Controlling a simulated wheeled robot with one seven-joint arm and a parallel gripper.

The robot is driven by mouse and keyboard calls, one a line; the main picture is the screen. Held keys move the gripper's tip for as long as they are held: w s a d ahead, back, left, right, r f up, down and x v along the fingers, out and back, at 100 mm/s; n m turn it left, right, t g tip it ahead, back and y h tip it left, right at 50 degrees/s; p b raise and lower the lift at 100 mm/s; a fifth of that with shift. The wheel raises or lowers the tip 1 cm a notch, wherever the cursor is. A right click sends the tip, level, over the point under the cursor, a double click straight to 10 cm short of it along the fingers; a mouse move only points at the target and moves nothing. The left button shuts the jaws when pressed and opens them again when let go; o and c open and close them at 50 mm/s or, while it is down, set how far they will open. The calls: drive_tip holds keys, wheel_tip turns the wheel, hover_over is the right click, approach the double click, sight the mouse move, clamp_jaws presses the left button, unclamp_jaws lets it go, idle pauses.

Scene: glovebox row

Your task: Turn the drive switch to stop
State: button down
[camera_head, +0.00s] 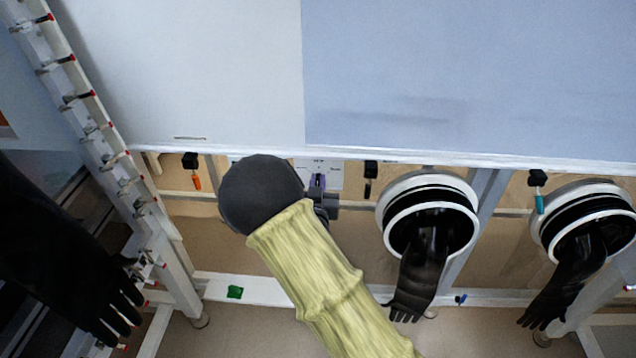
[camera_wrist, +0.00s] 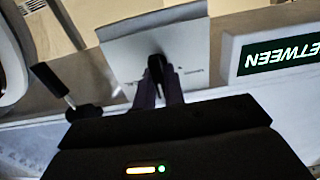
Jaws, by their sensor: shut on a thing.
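The drive switch is a small black knob (camera_wrist: 155,66) on a white plate (camera_wrist: 190,42), seen in the wrist view. My gripper (camera_wrist: 160,88) has its two narrow purplish fingers shut on the knob, one on each side. In the head view my gripper (camera_head: 318,182) is at the white plate (camera_head: 334,175) under the edge of the large pale panel, and my arm partly hides this area. The plate's lettering is too small to read, and which mark the knob points to I cannot tell.
Two round glove ports (camera_head: 388,212) (camera_head: 540,222) with hanging black gloves stand to the right. Black clamps with orange (camera_head: 197,184), black (camera_head: 368,188) and teal (camera_head: 540,204) ends hang along the rail. A dark-handled part (camera_wrist: 48,78) lies left of the plate in the wrist view.

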drive_tip(key=c, duration=1.5)
unclamp_jaws()
drive_tip(key=shift+s, duration=0.15)
drive_tip(key=s+p, duration=0.2)
drive_tip(key=s, duration=0.3)
drive_tip(key=s+p, duration=0.1)
drive_tip(key=s, duration=0.5)
drive_tip(key=s+p, duration=0.2)
drive_tip(key=s, duration=0.4)
drive_tip(key=shift+a+p, duration=0.3)
drive_tip(key=shift+d, duration=0.1)
